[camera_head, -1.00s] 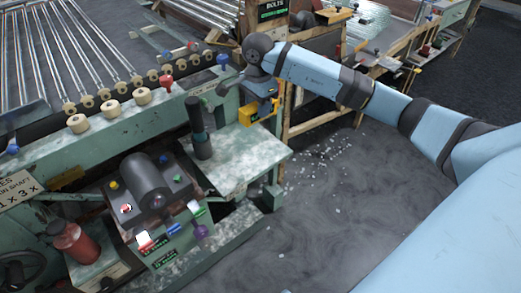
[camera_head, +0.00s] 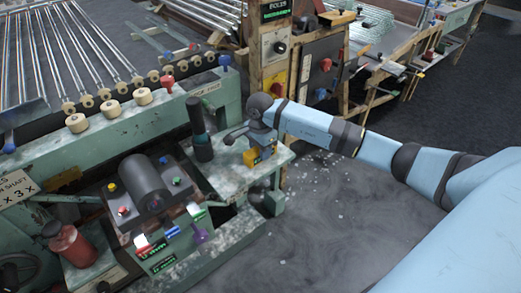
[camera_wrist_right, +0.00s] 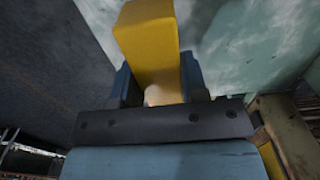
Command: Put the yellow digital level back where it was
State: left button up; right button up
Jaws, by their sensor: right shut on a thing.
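The yellow digital level (camera_head: 251,157) shows as a small yellow block below my right gripper (camera_head: 262,150) in the head view. In the right wrist view the level (camera_wrist_right: 148,45) stands between the two blue fingers of my right gripper (camera_wrist_right: 158,88), which is shut on it. The level is at the right end of the green machine's pale worktop (camera_head: 228,168). I cannot tell whether it touches the worktop. My left gripper is not in view.
A dark upright cylinder (camera_head: 199,130) stands on the worktop left of my right gripper. A control box with a big dark cylinder (camera_head: 146,182) and coloured knobs is further left. A wooden post with switches (camera_head: 275,60) stands behind. Open floor (camera_head: 340,220) lies to the right.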

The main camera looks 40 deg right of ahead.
jog(key=shift+r, duration=0.15)
jog(key=o, duration=1.2)
jog(key=shift+f, duration=0.2)
